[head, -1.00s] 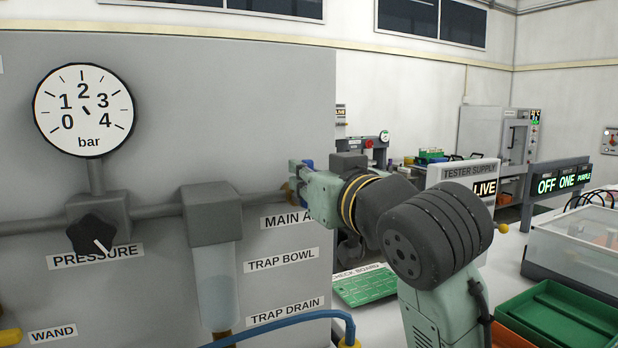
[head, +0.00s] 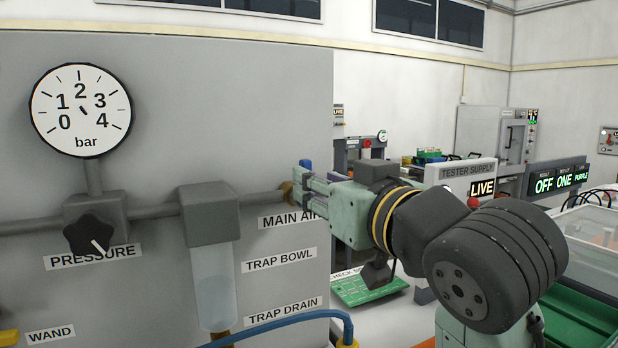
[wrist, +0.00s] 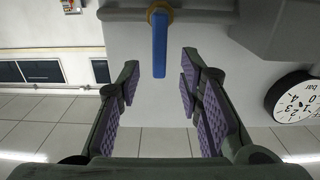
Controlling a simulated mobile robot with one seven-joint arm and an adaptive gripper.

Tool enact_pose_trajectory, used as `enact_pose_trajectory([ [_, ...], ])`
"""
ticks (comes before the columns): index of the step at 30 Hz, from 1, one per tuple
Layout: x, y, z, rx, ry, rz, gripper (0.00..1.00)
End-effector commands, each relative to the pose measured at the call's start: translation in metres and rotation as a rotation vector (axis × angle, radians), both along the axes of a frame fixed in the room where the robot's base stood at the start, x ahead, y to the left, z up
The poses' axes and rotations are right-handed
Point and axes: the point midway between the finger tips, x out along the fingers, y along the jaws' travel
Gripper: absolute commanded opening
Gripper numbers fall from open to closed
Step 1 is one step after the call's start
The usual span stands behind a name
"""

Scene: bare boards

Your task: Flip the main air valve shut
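The main air valve shows in the wrist view as a brass body (wrist: 160,12) on a grey pipe with a blue lever (wrist: 159,48). The lever stands straight out from the pipe, down the picture. My gripper (wrist: 160,72) is open, with one purple-padded finger on each side of the lever's line. I see clear gaps between the lever and both fingers. In the head view, my gripper (head: 312,187) is at the panel's right edge, above the MAIN AIR label (head: 290,219). It hides much of the valve; a bit of the blue lever (head: 305,165) shows above the fingers.
A pressure gauge (head: 81,110) and a black knob (head: 90,235) are on the panel's left. The trap bowl (head: 214,280) hangs left of my gripper, with a blue hose (head: 290,320) below. A bench with a green board (head: 366,285) lies to the right.

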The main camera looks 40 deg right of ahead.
Motion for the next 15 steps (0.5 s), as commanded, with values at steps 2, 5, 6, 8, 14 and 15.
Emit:
enact_pose_trajectory([
  [2,-0.018,0.004,0.001,-0.002,-0.003,-0.003,0.33],
  [5,-0.036,0.008,0.001,-0.001,-0.002,-0.003,0.33],
  [6,-0.042,0.010,0.001,-0.001,-0.002,-0.002,0.33],
  [8,-0.050,0.012,0.001,-0.001,-0.001,-0.002,0.33],
  [14,-0.063,0.015,0.000,-0.001,0.000,-0.001,0.33],
  [15,-0.063,0.015,0.000,-0.001,0.001,0.000,0.33],
])
